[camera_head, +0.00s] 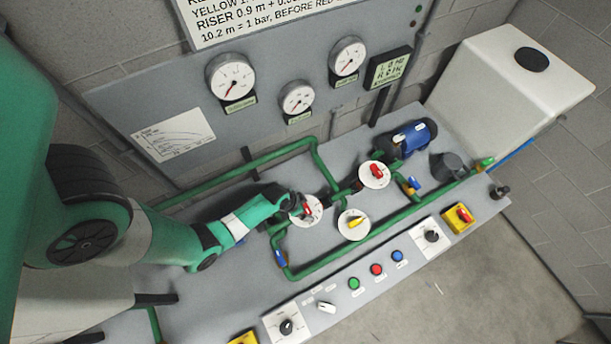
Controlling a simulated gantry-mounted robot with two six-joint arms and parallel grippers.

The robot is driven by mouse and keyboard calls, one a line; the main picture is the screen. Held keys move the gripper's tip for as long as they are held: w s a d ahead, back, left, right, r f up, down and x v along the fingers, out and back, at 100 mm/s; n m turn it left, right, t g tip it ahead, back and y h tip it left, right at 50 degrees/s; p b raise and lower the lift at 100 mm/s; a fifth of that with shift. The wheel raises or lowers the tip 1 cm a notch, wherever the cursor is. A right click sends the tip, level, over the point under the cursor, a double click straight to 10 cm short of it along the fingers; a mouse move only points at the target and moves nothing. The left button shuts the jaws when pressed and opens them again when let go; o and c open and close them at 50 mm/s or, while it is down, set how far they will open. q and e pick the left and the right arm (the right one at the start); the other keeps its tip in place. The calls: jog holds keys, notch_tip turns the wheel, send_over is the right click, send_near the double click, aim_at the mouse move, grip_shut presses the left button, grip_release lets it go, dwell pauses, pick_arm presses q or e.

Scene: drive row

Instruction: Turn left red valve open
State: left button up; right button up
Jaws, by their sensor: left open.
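The left red valve (308,209) has a red handle on a round white dial, set in the green pipework on the grey bench. My left gripper (299,205) is at this dial, coming in from the left. It is open, with its dark fingers close around or beside the red handle; I cannot tell whether they touch it. The gripper hides the left part of the dial. A second red valve (376,170) stands further right on its own white dial. A yellow valve (356,222) sits in front, between the two. My right gripper is not in view.
Green pipes (345,256) run around the valves. A blue motor (413,136) and white tank (508,80) stand at the back right. A panel with several gauges (231,77) rises behind. Coloured push buttons (376,269) and knobs line the bench's front edge.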

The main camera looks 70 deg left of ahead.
pick_arm(q)
jog(key=shift+c, duration=0.2)
jog(key=c, duration=1.1)
